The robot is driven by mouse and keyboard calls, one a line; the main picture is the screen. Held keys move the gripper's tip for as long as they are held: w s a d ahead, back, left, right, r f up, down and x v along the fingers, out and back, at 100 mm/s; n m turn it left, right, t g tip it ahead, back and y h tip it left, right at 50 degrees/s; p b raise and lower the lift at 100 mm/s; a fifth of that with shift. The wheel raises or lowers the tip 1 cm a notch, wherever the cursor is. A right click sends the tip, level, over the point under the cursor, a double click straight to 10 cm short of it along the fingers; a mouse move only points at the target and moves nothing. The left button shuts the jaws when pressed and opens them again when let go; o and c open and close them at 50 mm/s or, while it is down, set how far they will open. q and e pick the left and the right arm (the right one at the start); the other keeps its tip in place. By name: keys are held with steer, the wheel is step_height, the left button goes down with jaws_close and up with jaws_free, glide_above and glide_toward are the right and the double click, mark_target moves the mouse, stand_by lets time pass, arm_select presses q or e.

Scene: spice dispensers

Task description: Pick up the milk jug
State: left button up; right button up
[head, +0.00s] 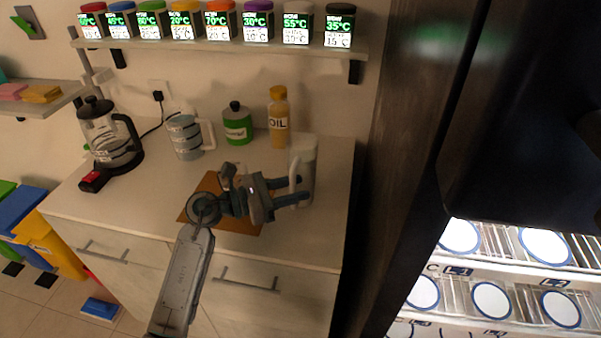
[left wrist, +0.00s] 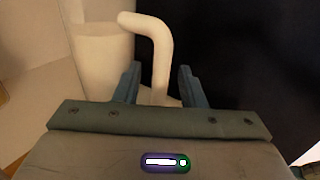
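The milk jug (head: 306,156) is a white jug with a looped handle, standing at the right end of the counter by the wall. In the left wrist view the pale jug body (left wrist: 102,55) is at upper left, and its handle (left wrist: 160,55) bends down toward the space between my fingers. My left gripper (head: 301,190) is at the jug's handle, its fingers pointing right. The left gripper (left wrist: 158,82) is open, with a gap visible on each side of the handle. The jug's base is partly hidden by the fingers. My right gripper is not in view.
A brown board (head: 243,227) lies under my left gripper. Behind are an oil bottle (head: 278,118), a green jar (head: 237,125), a grey striped mug (head: 184,138) and a coffee press (head: 103,135). A dark tall cabinet (head: 408,130) stands close right of the jug. A spice shelf (head: 225,46) hangs above.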

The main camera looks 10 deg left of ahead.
arm_select(q)
steer(key=shift+c, duration=0.3)
jaws_close()
steer(key=shift+r, duration=0.15)
